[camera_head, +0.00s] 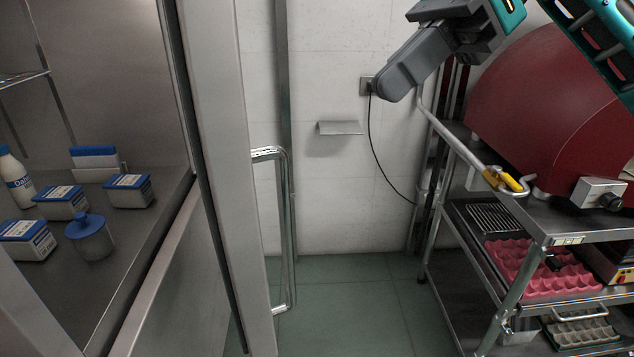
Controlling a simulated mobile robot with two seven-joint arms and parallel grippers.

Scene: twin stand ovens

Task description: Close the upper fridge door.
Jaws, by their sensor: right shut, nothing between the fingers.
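The fridge door (222,180) is a tall pale metal panel left of the middle, seen nearly edge-on. A dark seal runs along its left side. A long bar handle (290,230) stands out on its right side. The door stands open, and the lit fridge interior (110,60) shows to its left. My right gripper (386,88) comes in from the top right, grey, shut and empty. It is up and to the right of the handle, apart from the door. My left gripper is not in view.
Inside the fridge, a bottle (18,180), several blue-and-white tubs (129,191) and a blue-lidded jar (90,240) stand on the shelf. A metal cart (540,232) with a red rounded machine (555,110) stands at right. Green floor (350,310) between door and cart is clear.

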